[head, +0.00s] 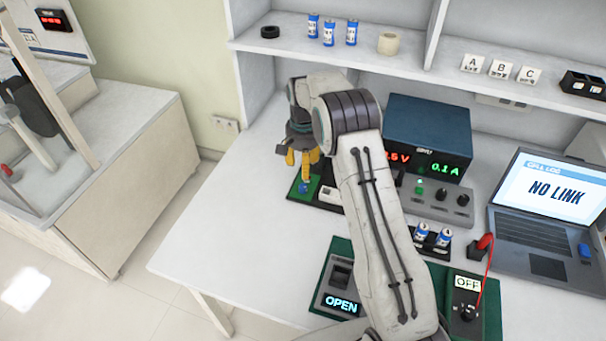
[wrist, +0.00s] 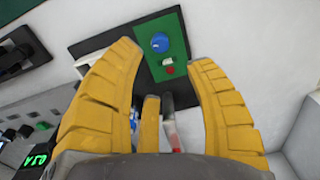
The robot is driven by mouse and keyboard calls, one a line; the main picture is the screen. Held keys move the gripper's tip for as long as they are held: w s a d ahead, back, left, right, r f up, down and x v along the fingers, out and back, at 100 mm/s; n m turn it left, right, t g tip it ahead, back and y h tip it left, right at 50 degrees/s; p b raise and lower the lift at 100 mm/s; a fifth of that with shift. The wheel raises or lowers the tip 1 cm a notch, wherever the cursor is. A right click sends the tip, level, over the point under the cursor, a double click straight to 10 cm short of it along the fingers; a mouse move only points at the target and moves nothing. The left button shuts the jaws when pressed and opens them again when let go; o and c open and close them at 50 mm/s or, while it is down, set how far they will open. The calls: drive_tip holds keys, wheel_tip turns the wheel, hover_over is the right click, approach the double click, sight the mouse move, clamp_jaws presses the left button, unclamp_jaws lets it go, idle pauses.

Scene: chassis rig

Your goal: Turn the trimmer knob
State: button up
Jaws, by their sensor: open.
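The trimmer knob looks to be the round blue knob on a small green board. The blue knob (wrist: 160,42) shows in the wrist view near the top centre, beyond my fingertips. In the head view the blue knob (head: 304,187) sits just below my yellow fingers. The green board (wrist: 175,26) also carries a small white part and a red part. My gripper (head: 302,172) points down over the board. I cannot tell the exact height above the knob.
A blue power supply (head: 428,130) stands right of my arm, with a grey control box (head: 437,196) before it. A laptop (head: 548,215) is at the right. A shelf (head: 400,62) runs above the back. The table's left part (head: 240,215) is clear.

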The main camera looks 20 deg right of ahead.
drive_tip(key=shift+r, duration=1.15)
